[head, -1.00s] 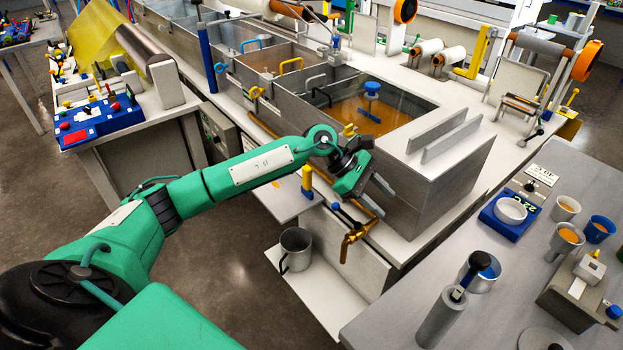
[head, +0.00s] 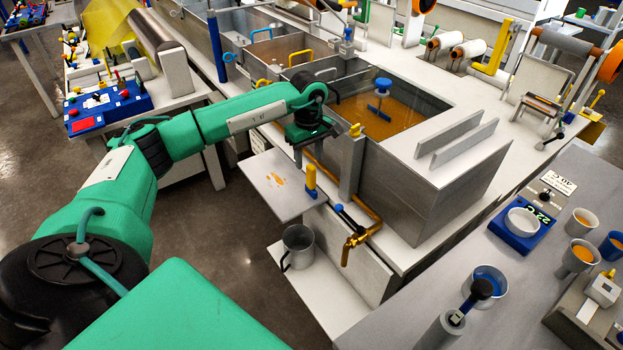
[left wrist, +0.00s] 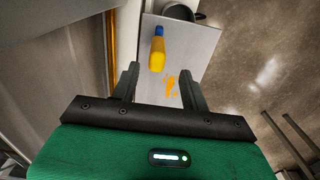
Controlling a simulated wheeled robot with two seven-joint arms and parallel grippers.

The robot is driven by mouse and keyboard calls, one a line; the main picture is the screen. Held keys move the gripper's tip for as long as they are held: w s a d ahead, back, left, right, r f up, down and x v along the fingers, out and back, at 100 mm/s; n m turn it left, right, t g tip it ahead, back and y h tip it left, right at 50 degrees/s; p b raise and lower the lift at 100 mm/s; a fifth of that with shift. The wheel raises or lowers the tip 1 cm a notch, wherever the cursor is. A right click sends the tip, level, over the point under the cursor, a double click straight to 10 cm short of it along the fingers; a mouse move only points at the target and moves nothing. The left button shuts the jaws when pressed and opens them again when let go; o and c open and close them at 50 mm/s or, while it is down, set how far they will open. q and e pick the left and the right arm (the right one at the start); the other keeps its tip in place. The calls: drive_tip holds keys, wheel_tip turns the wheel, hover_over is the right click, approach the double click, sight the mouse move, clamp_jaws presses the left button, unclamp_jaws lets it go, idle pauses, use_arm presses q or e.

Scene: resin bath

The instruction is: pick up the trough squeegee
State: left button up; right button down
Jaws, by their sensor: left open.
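A small tool with a yellow body and a blue end (head: 311,180), which I take for the trough squeegee, is on the white side shelf (head: 268,178) in front of the bath. My left gripper (head: 306,152) is open and empty, pointing down above the shelf near the tool. Its two spread fingers also show in the left wrist view (left wrist: 158,80). My right gripper is not in view.
The resin bath (head: 440,190) with amber liquid lies just behind the shelf. A brass tap (head: 352,243) sticks out to the right of the tool. A metal mug (head: 298,245) stands on a lower shelf. Orange stains mark the side shelf.

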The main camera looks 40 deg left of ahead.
sight(311, 174)
use_arm(q)
drive_tip(key=shift+f, duration=0.8)
drive_tip(key=shift+d+f, duration=0.1)
drive_tip(key=shift+f, duration=0.1)
drive_tip(key=f+p, duration=0.1)
drive_tip(key=f, duration=0.1)
drive_tip(key=f+p, duration=0.1)
drive_tip(key=f, duration=0.1)
drive_tip(key=shift+w+d+f, duration=0.2)
drive_tip(key=shift+f, duration=0.2)
drive_tip(key=c, duration=1)
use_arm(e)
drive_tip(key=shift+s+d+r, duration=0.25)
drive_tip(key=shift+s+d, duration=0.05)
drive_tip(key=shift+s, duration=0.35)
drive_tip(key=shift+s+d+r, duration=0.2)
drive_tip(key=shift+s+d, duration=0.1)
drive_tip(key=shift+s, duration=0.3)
